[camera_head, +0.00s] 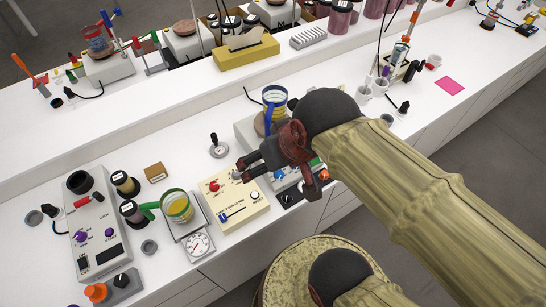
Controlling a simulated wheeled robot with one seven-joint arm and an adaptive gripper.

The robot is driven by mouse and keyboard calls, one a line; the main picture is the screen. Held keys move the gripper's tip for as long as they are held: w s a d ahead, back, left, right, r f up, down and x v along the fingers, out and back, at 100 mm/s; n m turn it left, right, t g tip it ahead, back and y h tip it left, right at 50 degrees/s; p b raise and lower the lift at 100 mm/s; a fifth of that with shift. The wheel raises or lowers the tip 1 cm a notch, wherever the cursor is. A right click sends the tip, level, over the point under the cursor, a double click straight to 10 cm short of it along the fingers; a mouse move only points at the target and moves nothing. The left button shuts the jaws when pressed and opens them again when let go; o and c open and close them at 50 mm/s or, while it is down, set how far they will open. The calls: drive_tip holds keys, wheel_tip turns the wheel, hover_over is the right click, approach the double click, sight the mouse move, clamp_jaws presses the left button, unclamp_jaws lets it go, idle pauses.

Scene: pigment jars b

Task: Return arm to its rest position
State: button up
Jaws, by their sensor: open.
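My arm (420,190), in a yellowish patterned sleeve with dark joints, reaches from the lower right over the white bench. My gripper (274,172) is at its end, dark with a reddish round part, above the middle of the bench. Its fingers are spread and nothing shows between them. It is over the area of a cream control box (232,204) and a dark device with coloured knobs (290,197), partly covering them. I cannot tell its exact height above them.
Behind the gripper is another banded glass (274,101). White cups (380,86) and a pink sheet (450,85) lie right. Bare bench shows at centre left (180,130).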

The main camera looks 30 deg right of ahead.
drive_tip(key=shift+s+d+r+n, duration=0.1)
drive_tip(key=shift+d+r+n, duration=0.1)
drive_tip(key=shift+r+n, duration=0.15)
drive_tip(key=shift+f, duration=0.1)
wheel_tip(320, 180, down, 6)
drive_tip(key=b, duration=0.6)
idle(0.8)
